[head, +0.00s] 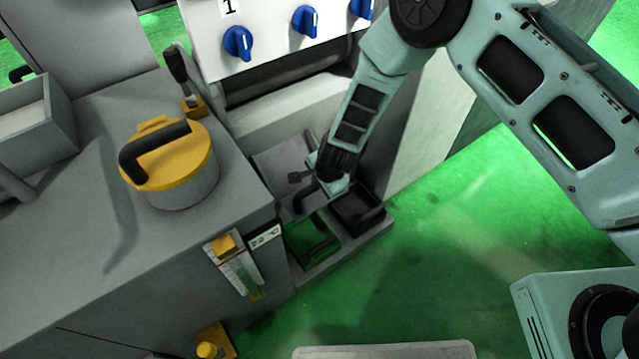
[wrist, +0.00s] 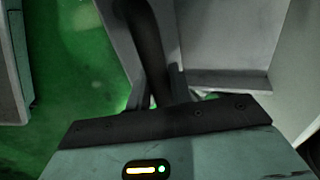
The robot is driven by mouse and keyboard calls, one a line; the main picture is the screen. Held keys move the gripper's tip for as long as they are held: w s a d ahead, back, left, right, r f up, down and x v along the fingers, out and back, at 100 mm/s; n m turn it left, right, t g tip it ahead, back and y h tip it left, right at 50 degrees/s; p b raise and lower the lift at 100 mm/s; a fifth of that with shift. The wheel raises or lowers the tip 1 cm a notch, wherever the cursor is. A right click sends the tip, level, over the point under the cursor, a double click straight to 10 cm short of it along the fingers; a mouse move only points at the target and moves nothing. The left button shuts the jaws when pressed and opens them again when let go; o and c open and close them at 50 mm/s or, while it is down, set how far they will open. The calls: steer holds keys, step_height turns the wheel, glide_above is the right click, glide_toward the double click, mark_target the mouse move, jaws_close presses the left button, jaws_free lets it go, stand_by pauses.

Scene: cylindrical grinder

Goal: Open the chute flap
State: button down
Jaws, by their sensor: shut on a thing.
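The chute flap seems to be the grey plate (head: 277,166) low beside the white machine, above the small bins; I cannot tell its exact angle. A dark bar-shaped handle (head: 306,199) shows at my gripper (head: 322,186), which reaches down from the upper right. In the wrist view the dark handle (wrist: 148,45) runs from the top edge down between the fingers of my gripper (wrist: 163,97). My gripper is shut on this handle. My own wrist hides part of the handle and of the flap's right side in the head view.
Two small open bins, one green inside (head: 298,228) and one dark (head: 358,207), sit just below my gripper. A yellow-lidded pot (head: 180,188) stands on the grey bench at left. Blue knobs (head: 238,43) line the white panel above.

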steer(key=shift+w+a+r, duration=0.1)
steer(key=shift+w, duration=0.1)
steer(key=c, duration=1.3)
jaws_free()
steer(key=shift+s, duration=0.1)
steer(key=p+v, duration=0.2)
steer(key=v, duration=1.5)
steer(key=shift+r, duration=0.1)
